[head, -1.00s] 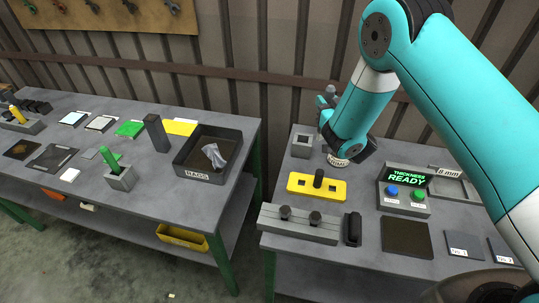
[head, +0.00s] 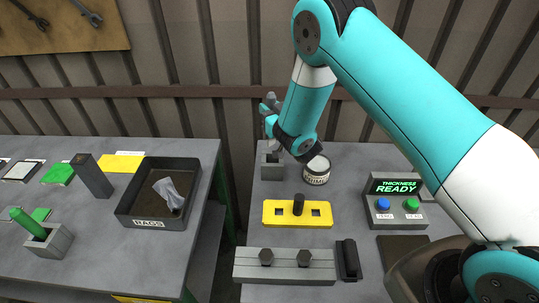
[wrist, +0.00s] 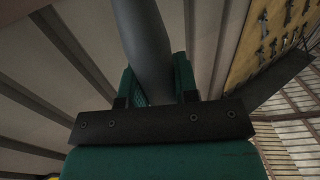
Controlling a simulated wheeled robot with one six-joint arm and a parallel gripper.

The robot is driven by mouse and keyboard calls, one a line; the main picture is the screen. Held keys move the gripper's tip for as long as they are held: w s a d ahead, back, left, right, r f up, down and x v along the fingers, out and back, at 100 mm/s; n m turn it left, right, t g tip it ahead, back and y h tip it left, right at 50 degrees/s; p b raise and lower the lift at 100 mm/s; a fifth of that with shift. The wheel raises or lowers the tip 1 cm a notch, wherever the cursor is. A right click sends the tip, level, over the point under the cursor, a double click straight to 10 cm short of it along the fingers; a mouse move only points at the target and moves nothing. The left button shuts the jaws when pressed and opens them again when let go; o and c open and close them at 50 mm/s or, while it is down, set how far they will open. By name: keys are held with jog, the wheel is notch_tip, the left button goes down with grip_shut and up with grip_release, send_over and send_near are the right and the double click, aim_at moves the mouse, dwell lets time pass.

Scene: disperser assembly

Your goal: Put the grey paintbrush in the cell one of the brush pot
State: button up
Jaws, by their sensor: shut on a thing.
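My gripper (head: 269,106) is small and partly hidden behind my wrist in the head view, above the back left of the right table. In the wrist view its two green fingers (wrist: 156,88) are shut on a thick grey handle, the grey paintbrush (wrist: 142,40). The handle runs up out of the top of that view, so its far end is hidden. A grey block-shaped holder (head: 271,168) stands on the table below my gripper, partly covered by the arm. I cannot tell whether it is the brush pot or how its cells lie.
A white tin (head: 317,170) stands right of the grey holder. A yellow plate with a black peg (head: 297,213), a grey bar with two knobs (head: 285,266) and a "THICKNESS READY" panel (head: 395,202) are nearer. The left table holds a rag tray (head: 127,205) and a green-handled holder (head: 48,243).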

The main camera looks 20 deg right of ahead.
aim_at(271, 143)
jog(key=f+b, duration=0.1)
jog(key=f, duration=0.1)
jog(key=f+b, duration=0.2)
jog(key=f, duration=0.1)
jog(key=f+b, duration=0.2)
jog(key=shift+d+f, duration=0.25)
jog(key=shift+f, duration=0.05)
jog(key=shift+f+b, duration=0.5)
jog(key=shift+f, duration=1.9)
jog(key=shift+f, duration=0.2)
jog(key=o, duration=0.9)
jog(key=shift+o, duration=0.2)
